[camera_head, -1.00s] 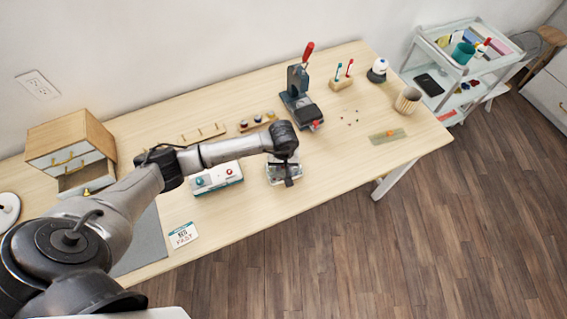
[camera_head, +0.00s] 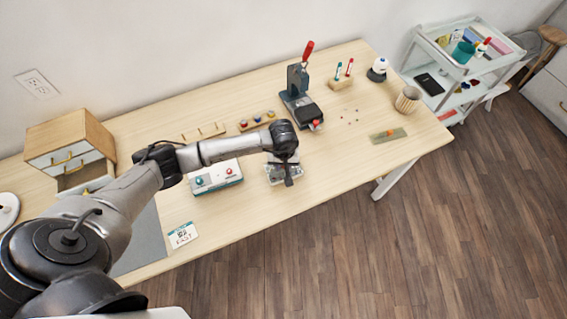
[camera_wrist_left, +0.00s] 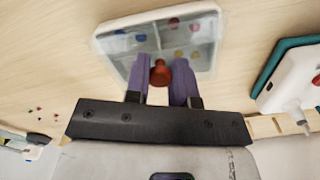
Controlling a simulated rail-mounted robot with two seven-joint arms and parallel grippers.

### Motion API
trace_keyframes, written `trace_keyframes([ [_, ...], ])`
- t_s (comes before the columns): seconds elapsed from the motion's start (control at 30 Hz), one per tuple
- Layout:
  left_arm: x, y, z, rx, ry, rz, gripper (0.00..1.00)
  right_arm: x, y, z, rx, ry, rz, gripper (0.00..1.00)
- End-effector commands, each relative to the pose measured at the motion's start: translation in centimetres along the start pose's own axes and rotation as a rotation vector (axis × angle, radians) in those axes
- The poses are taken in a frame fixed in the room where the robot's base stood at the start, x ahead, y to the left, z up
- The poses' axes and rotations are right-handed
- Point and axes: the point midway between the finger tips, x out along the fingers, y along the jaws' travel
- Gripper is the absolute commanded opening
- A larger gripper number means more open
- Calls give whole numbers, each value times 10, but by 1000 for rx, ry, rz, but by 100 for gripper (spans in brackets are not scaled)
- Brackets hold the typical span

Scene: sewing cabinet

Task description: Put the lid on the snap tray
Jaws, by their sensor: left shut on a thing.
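The snap tray (camera_wrist_left: 196,58) is a pale, shallow box with compartments and small coloured snaps inside. In the head view the tray (camera_head: 272,178) is near the table's front edge, partly hidden by my left gripper (camera_head: 289,179). In the left wrist view my left gripper (camera_wrist_left: 160,66) has purple fingers shut on a red-brown knob (camera_wrist_left: 159,74). The knob appears to belong to a clear lid (camera_wrist_left: 207,27) over the tray. Whether the lid is seated on the rim or slightly above it, I cannot tell. My right gripper is not in view.
A white-and-teal box with buttons (camera_head: 216,178) stands left of the tray. A press with a red handle (camera_head: 299,84) stands behind. A small drawer cabinet (camera_head: 70,145) is at the left, a card (camera_head: 183,235) at the front. The table right of the tray is mostly clear.

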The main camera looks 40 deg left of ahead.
Motion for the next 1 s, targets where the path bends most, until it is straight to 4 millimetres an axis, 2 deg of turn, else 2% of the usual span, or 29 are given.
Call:
trace_keyframes([
  [1.0, 4, 0, 0, 0, 1, -1, 0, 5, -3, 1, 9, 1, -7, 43],
])
